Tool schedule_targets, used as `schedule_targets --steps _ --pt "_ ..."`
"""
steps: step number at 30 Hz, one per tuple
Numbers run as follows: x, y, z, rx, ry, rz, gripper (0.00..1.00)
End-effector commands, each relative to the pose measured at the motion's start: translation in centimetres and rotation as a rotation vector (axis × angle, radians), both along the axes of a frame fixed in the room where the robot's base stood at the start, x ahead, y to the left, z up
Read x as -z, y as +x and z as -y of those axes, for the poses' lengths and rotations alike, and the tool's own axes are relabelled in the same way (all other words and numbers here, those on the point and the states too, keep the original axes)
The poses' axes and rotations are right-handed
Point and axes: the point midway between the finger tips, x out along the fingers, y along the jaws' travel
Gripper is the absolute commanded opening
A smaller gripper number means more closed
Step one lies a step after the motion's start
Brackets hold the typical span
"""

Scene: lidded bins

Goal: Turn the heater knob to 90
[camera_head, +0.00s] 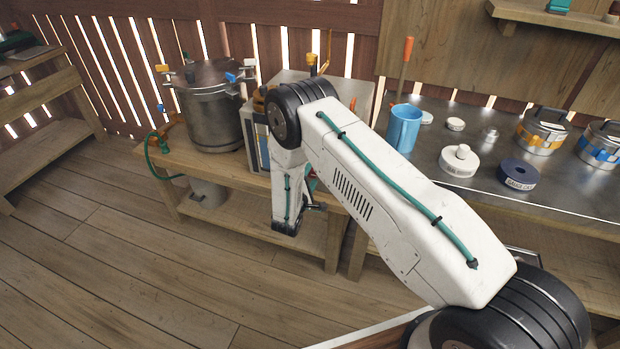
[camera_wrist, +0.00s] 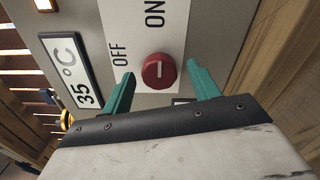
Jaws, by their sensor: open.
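The red knob (camera_wrist: 159,71) sits on a white label plate with OFF and ON printed sideways, in the wrist view. A short pale mark shows on its face. My gripper (camera_wrist: 161,73) is open, with one teal finger on each side of the knob; I cannot tell whether either touches it. A display (camera_wrist: 76,70) left of the plate reads 35 °C. In the head view the grey heater box (camera_head: 251,140) stands on the bench, largely hidden behind my arm. The knob is hidden there, and my gripper is mostly hidden.
A steel pot (camera_head: 212,110) with clamps stands left of the box, with a green hose (camera_head: 155,158) beside it. A metal-topped table at right holds a blue mug (camera_head: 404,128), a white lidded piece (camera_head: 459,161), a dark blue roll (camera_head: 519,176) and tins (camera_head: 541,131).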

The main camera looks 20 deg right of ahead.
Motion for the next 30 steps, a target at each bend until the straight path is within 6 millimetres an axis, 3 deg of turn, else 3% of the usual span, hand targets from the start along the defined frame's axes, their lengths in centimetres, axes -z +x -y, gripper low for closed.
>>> schedule_targets --steps 15,30 --pt "0.1 -5.8 -4.4 -0.003 -0.001 -0.002 0.60" --pt "0.0 -6.3 -4.7 -0.002 -0.001 -0.001 0.60"
